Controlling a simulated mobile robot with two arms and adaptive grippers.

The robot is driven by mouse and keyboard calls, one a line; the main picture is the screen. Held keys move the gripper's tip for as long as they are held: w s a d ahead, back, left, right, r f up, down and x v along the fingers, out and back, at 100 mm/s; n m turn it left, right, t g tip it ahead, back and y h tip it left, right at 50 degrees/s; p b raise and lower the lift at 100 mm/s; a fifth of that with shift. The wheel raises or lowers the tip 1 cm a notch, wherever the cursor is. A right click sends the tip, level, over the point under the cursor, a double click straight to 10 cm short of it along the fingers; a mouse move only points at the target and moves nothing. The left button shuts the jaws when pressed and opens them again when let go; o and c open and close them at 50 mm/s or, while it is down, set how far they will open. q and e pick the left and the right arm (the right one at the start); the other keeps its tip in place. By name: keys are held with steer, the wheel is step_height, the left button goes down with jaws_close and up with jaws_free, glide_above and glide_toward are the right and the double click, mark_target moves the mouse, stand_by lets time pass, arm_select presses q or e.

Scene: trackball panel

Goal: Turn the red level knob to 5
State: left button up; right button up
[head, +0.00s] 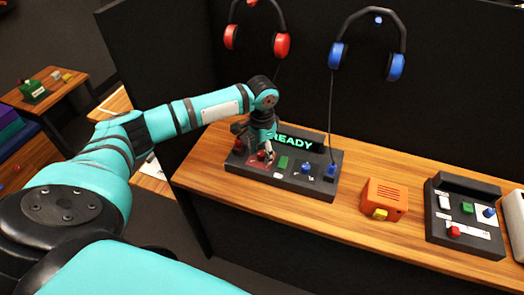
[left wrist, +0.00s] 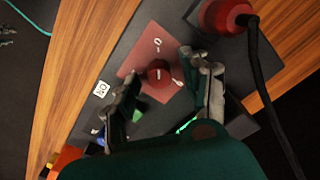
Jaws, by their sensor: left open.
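The red level knob (head: 262,155) sits on a red plate at the left end of the dark control panel (head: 312,190). In the left wrist view the red knob (left wrist: 158,75) shows near the middle of its red plate (left wrist: 140,58), which has white marks. My left gripper (left wrist: 161,72) is open, with one finger on each side of the knob. In the head view the left gripper (head: 258,152) is over the panel's left end and partly hides the knob. I cannot tell whether the fingers touch it, nor the knob's setting. My right gripper is not in view.
A green READY display (head: 294,142) stands behind the controls. A green button (head: 283,162) and a blue control (head: 331,170) are to the right. A red plug with a black cable (left wrist: 225,14) is close to one finger. An orange box (head: 385,199) stands farther right.

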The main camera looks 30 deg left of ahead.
arm_select(q)
steer(key=shift+c, duration=0.2)
jaws_close()
